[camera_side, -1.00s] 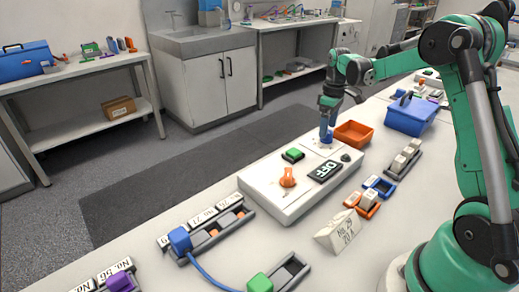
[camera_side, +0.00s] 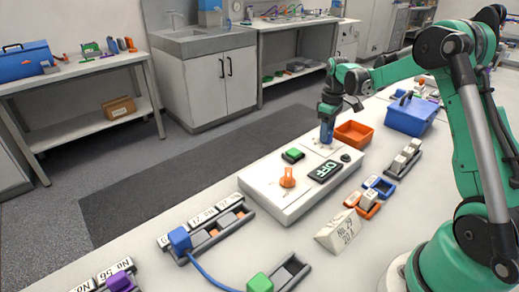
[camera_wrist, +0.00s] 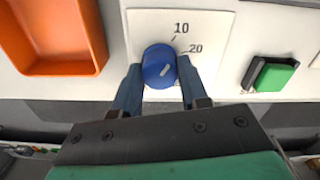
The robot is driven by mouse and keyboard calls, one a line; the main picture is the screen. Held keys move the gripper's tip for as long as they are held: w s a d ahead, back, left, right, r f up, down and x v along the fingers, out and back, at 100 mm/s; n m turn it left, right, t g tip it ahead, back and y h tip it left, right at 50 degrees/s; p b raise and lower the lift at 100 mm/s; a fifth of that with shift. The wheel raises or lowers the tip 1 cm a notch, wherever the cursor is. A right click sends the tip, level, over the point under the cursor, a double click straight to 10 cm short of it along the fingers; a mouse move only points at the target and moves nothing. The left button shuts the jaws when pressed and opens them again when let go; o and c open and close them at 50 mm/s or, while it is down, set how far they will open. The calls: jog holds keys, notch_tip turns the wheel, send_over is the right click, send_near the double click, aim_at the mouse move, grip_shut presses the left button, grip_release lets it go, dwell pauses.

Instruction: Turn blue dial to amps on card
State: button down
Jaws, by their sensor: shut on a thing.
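The blue dial (camera_wrist: 158,66) sits on a white scale plate on the cycler. In the wrist view its pale pointer line slants up and to the right, roughly toward the 20 mark; the 10 mark is above it. A lower mark is partly hidden by a finger. My gripper (camera_wrist: 160,85) is shut on the dial, one finger on each side; it also shows in the side view (camera_side: 327,137), reaching down onto the dial. The white card (camera_side: 341,231) stands tilted on the bench at front right, its handwriting too small to read surely, perhaps "No. 19" and "20 A".
The white cycler box (camera_side: 270,190) carries an orange dial (camera_side: 287,178), a green button (camera_side: 293,155) and a display reading OFF (camera_side: 325,171). An orange tray (camera_side: 354,134) and a blue box (camera_side: 411,115) stand behind. Battery trays (camera_side: 208,236) lie in front.

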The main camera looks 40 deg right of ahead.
jog(key=m, duration=0.3)
jog(key=shift+m, duration=2.2)
jog(key=shift+c, duration=2.3)
grip_release()
jog(key=shift+r, duration=2.85)
